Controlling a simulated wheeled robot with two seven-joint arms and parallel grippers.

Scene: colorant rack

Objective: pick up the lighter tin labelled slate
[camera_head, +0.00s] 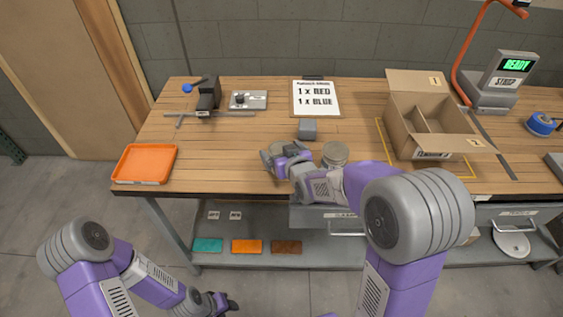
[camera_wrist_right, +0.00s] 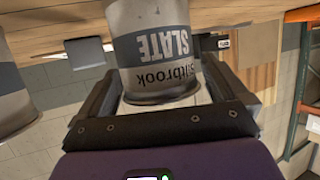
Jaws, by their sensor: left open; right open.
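A grey metal tin with a dark band reading "SLATE" (camera_wrist_right: 165,48) shows upside down in the right wrist view, between the fingers of my right gripper (camera_wrist_right: 160,75). My right gripper is open around it; whether a finger touches it I cannot tell. In the head view the gripper (camera_head: 287,160) mostly hides this tin (camera_head: 277,147). A second similar tin (camera_head: 335,153) stands just to the right; it is partly seen in the right wrist view (camera_wrist_right: 14,90), its label unreadable there. Which tin is lighter does not show. My left gripper (camera_head: 224,302) is open and empty, low before the bench.
A small grey block (camera_head: 308,129) stands behind the tins. An open cardboard box (camera_head: 410,130) is to the right, an orange tray (camera_head: 146,163) at the left. A sign (camera_head: 316,99) and a scale reading "READY" (camera_head: 505,75) are farther back.

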